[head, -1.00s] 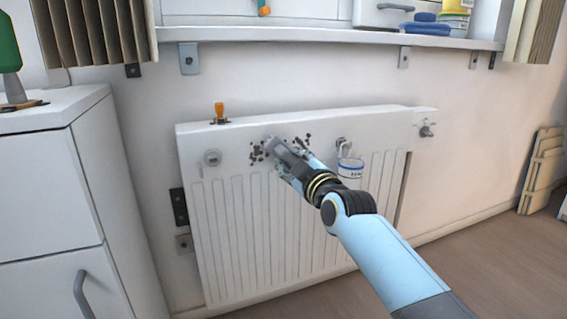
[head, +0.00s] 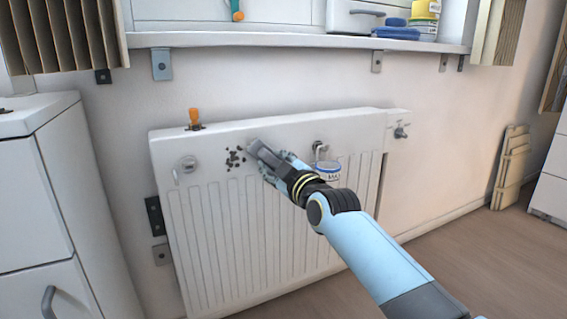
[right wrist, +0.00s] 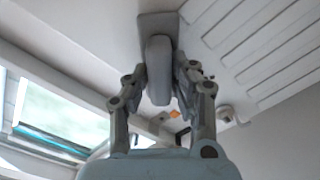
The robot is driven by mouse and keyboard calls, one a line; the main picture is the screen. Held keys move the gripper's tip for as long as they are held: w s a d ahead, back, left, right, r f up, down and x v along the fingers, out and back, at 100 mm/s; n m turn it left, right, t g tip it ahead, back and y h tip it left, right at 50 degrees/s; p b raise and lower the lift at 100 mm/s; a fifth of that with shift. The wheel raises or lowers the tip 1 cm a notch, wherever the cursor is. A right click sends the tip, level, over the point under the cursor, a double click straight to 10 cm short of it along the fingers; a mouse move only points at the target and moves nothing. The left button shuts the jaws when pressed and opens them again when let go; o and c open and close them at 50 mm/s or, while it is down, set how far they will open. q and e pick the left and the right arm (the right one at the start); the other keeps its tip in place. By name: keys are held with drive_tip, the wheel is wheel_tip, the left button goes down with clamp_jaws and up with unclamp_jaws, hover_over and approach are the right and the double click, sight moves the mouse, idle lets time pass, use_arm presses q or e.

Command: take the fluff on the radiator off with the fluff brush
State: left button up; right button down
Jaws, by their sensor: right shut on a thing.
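The white radiator (head: 270,230) hangs on the wall below the shelf. Dark specks of fluff (head: 234,158) cling to its upper front, left of my right gripper. My right gripper (head: 268,160) is shut on the grey fluff brush (head: 258,149), whose head is at the radiator front. In the right wrist view the brush (right wrist: 158,70) stands between the two fingers, with its flat head (right wrist: 160,24) at the radiator's surface. Whether fluff lies behind the brush is hidden. My left gripper is not in view.
An orange-handled thing (head: 194,118) stands on the radiator's top left. A small labelled cup (head: 328,170) hangs at its upper right, with a valve (head: 400,133) beyond. A white drawer chest (head: 40,200) stands at left; the shelf (head: 300,44) runs above.

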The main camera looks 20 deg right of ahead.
drive_tip(key=a, duration=0.6)
drive_tip(key=shift+s, duration=0.2)
idle(0.4)
drive_tip(key=s, duration=0.6)
drive_tip(key=shift+d, duration=0.15)
drive_tip(key=s, duration=0.3)
idle(0.4)
drive_tip(key=shift+r, duration=0.1)
idle(0.4)
